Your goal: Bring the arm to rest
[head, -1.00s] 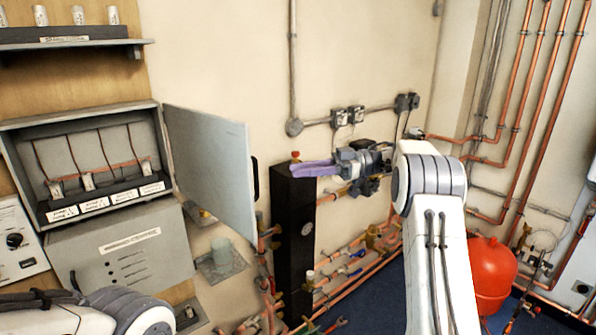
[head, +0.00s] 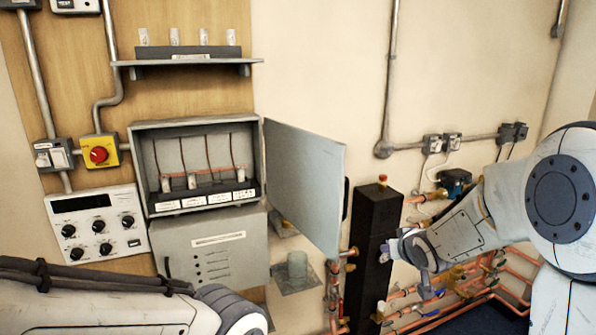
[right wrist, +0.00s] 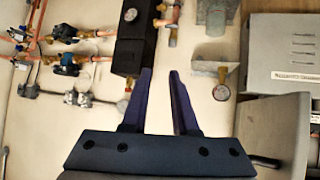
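My right arm (head: 470,225) reaches in from the right edge of the head view. My right gripper (head: 424,268) is in front of the pipework, beside the right side of the black column (head: 371,255). In the right wrist view my right gripper (right wrist: 160,72) has its two purple fingers apart, with bare wall showing between them and nothing held. My left arm (head: 100,300) lies across the lower left of the head view; its gripper is not seen.
The grey cabinet (head: 197,125) stands open, its door (head: 305,185) swung out left of the column. Copper pipes with valves (head: 460,285) run low along the wall. A control panel (head: 97,225) is at left. The upper wall (head: 320,70) is clear.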

